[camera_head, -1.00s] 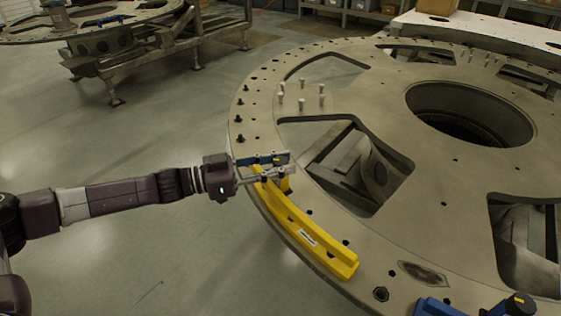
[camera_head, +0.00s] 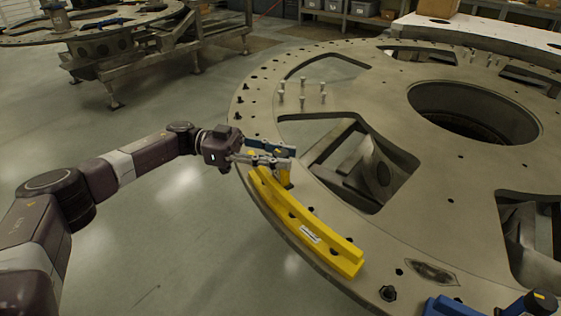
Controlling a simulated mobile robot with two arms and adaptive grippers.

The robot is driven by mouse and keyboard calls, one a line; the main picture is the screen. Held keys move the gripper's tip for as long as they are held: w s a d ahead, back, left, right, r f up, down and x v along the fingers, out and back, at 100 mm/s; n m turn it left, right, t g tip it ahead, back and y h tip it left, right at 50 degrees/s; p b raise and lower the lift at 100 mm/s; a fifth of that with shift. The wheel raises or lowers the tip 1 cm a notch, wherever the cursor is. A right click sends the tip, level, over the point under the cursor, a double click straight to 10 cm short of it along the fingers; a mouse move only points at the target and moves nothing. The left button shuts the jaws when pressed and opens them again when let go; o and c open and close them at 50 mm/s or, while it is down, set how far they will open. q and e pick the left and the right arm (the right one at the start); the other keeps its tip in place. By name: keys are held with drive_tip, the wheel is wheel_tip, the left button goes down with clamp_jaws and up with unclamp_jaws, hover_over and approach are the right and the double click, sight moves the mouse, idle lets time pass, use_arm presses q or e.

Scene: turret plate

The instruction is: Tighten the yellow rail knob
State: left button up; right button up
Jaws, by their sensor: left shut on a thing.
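The yellow rail (camera_head: 308,226) lies along the near left rim of the large round turret plate (camera_head: 410,225). My left gripper (camera_head: 285,159) reaches in from the left at the knob, above the far end of the rail. Its fingers are shut on the knob, though the contact itself is hard to see. My right gripper is not in view.
Several upright pins (camera_head: 303,97) and dark studs stand on the plate. Large cutouts open through it. Bare floor lies left of the rim.

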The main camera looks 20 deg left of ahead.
use_arm(q)
drive_tip(key=shift+r, duration=0.15)
drive_tip(key=o, duration=1.2)
drive_tip(key=shift+d, duration=0.1)
drive_tip(key=a, duration=1.2)
drive_tip(key=shift+c, duration=0.2)
